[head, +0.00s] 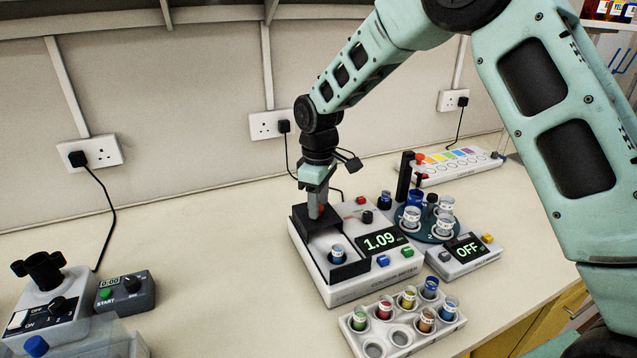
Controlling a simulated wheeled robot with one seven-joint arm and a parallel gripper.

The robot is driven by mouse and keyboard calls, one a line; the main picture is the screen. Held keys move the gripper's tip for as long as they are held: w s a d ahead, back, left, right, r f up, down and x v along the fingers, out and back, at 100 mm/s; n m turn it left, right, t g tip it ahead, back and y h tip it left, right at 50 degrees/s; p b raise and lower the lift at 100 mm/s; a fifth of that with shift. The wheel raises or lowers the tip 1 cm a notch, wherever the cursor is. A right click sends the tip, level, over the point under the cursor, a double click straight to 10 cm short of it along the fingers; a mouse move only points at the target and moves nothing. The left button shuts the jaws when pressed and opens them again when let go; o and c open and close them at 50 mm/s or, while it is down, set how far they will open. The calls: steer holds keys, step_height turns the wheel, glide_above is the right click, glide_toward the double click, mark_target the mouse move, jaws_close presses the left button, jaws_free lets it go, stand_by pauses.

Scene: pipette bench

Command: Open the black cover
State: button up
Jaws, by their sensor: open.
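The black cover (301,217) is on the left part of the white meter (311,279), whose display reads 1.09. A small red spot shows by the fingertips. The fingers hide part of the cover, and I cannot tell whether they touch it.
A white rack (459,326) with several coloured vials stands in front of the meter. A turntable of cups (437,235) and a box reading OFF (464,260) stand to the right. Bare bench (215,275) lies between.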

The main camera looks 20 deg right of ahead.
step_height(320, 180, up, 17)
steer(key=b, duration=0.2)
steer(key=shift+r, duration=0.1)
stand_by(0.4)
steer(key=s+a+f, duration=0.3)
steer(key=s+a, duration=0.1)
steer(key=s, duration=0.5)
steer(key=s+a+f, duration=0.2)
steer(key=s+a, duration=0.2)
steer(key=s, duration=0.5)
steer(key=s+d+f+m, duration=0.1)
steer(key=s+f, duration=0.2)
steer(key=s, duration=0.5)
steer(key=s+d+f+m, duration=0.1)
steer(key=s+f, duration=0.3)
steer(key=s, duration=0.5)
steer(key=shift+s+d+y, duration=0.15)
steer(key=shift+d+y, duration=0.1)
steer(key=shift+y, duration=0.05)
